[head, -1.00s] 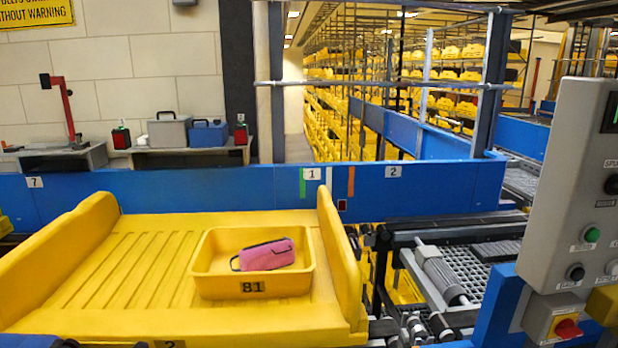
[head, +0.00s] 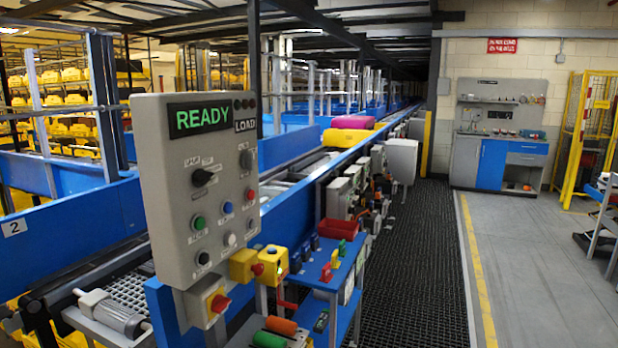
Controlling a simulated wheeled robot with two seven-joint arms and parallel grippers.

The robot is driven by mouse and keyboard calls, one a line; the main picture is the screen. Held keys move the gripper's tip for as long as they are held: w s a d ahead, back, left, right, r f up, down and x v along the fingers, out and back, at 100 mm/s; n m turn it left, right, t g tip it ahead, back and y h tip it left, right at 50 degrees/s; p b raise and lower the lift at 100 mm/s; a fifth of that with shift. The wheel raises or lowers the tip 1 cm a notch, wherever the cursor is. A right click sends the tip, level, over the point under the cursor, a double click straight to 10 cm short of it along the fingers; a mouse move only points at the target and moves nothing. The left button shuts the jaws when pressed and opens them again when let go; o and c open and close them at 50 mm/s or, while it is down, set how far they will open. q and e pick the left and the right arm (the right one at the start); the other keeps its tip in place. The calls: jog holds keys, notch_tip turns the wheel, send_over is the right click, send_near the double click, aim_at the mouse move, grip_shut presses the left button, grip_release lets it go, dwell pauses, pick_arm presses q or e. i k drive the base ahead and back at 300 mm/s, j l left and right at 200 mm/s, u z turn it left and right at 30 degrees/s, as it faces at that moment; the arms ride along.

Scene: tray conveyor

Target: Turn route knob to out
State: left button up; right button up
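The grey control panel (head: 180,215) stands at left centre, its face turned towards me. Its display (head: 199,120) reads READY in green, with a LOAD label beside it. A large black knob (head: 202,177) sits at the upper left of the face, its pointer turned to the right. A grey selector (head: 247,159) is at the upper right. Below are a green button (head: 198,223), a blue button (head: 228,207), a white button (head: 230,239) and a small black control (head: 203,258). The labels are too small to tell which is the route knob. Neither gripper is in view.
A red emergency knob on a yellow box (head: 216,304) hangs under the panel. A blue stand (head: 330,270) with coloured items is close on its right. The conveyor (head: 290,180) runs away behind. A dark grated walkway (head: 415,270) is clear.

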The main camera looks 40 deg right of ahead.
aim_at(200, 178)
jog(key=z, duration=0.85)
